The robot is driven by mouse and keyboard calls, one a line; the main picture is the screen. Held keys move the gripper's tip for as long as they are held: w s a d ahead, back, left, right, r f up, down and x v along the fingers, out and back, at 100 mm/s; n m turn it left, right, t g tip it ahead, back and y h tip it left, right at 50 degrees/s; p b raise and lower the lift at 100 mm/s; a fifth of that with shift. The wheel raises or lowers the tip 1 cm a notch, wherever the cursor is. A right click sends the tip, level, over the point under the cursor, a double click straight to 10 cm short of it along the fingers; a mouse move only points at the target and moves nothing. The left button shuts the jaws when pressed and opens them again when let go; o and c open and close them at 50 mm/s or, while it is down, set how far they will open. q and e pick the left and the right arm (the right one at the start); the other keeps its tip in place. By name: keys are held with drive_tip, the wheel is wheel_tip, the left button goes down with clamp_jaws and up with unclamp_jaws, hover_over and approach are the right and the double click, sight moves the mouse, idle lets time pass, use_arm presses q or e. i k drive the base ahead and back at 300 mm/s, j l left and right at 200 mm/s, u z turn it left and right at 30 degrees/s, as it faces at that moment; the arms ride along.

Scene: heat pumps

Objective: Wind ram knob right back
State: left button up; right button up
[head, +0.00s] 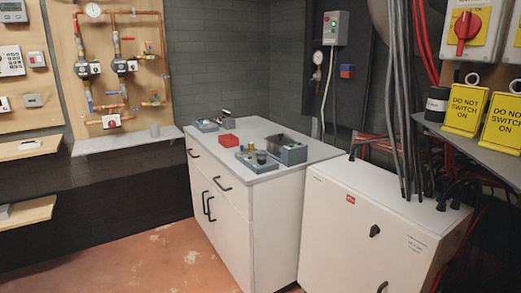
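Neither of my grippers shows in the head view. Several small devices stand on the white cabinet's grey worktop (232,177). At its front right is a grey box (286,150) with an open top. A low grey device (255,166) with a dark round part (261,157) and small green and red spots sits beside it. A red open box (229,140) stands further left. A blue-grey piece (206,126) with a small upright part lies at the back left. I cannot tell which part is the ram knob; the details are too small.
A white cabinet (365,225) with a black knob adjoins on the right. Cables hang down above it. Yellow "DO NOT SWITCH ON" signs (466,108) stand on the right shelf. A board with copper pipes and pumps (110,60) is at the back left. The floor (125,262) in front is clear.

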sight(262, 161)
drive_tip(key=i+j, duration=0.2)
drive_tip(key=i, duration=0.15)
drive_tip(key=i+j+z, duration=0.1)
drive_tip(key=i, duration=0.3)
drive_tip(key=i+j, duration=0.3)
drive_tip(key=i+l, duration=0.05)
